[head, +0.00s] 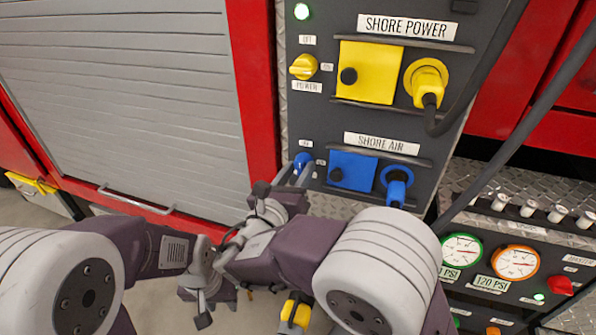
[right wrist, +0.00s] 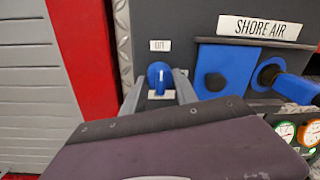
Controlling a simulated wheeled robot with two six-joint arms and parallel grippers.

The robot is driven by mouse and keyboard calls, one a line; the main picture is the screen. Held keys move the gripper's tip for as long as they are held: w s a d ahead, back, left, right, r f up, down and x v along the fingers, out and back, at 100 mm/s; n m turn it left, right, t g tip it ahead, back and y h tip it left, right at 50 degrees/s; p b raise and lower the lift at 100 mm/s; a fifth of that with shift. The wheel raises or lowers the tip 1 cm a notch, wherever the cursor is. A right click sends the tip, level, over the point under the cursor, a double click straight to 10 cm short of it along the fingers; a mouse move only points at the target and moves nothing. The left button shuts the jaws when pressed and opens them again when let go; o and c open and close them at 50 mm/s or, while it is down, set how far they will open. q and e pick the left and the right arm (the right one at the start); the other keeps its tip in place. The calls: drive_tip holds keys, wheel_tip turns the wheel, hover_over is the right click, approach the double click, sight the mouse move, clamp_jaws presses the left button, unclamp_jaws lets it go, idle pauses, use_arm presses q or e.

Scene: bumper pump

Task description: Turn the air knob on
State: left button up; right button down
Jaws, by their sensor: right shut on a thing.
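The blue air knob (head: 303,160) sits at the left of the SHORE AIR panel (head: 382,143). In the right wrist view, the knob (right wrist: 159,73) has its white mark pointing up toward the small label above it. My right gripper (head: 296,170) reaches up to the knob, with one finger on each side, and is shut on it. In the right wrist view, the fingers (right wrist: 160,92) flank the knob's lower part. My left gripper (head: 206,298) hangs low, away from the panel; its finger gap is unclear.
A blue cover (head: 352,170) and blue air plug (head: 397,184) are right of the air knob. Black cables cross at right near the gauges (head: 461,252). A grey shutter (head: 120,90) fills the left.

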drive_tip(key=m+b, duration=0.2)
drive_tip(key=shift+f+m, duration=0.15)
drive_tip(key=shift+m, duration=0.25)
drive_tip(key=m+b, duration=0.2)
drive_tip(key=m, duration=0.1)
drive_tip(key=shift+m+b, duration=0.3)
drive_tip(key=shift+b, duration=0.1)
drive_tip(key=m+b, duration=0.7)
drive_tip(key=b, duration=0.1)
drive_tip(key=shift+f+m+y, duration=0.1)
drive_tip(key=shift+m+y, duration=0.2)
drive_tip(key=shift+y, duration=0.1)
drive_tip(key=shift+d+r+m+b, duration=0.1)
drive_tip(key=shift+r+m+b, duration=0.05)
drive_tip(key=shift+m+b, duration=0.75)
drive_tip(key=shift+r+m+b, duration=0.1)
drive_tip(key=shift+m+b, duration=0.6)
drive_tip(key=shift+b, duration=0.4)
drive_tip(key=c, duration=0.9)
unclamp_jaws()
drive_tip(key=shift+c, duration=0.2)
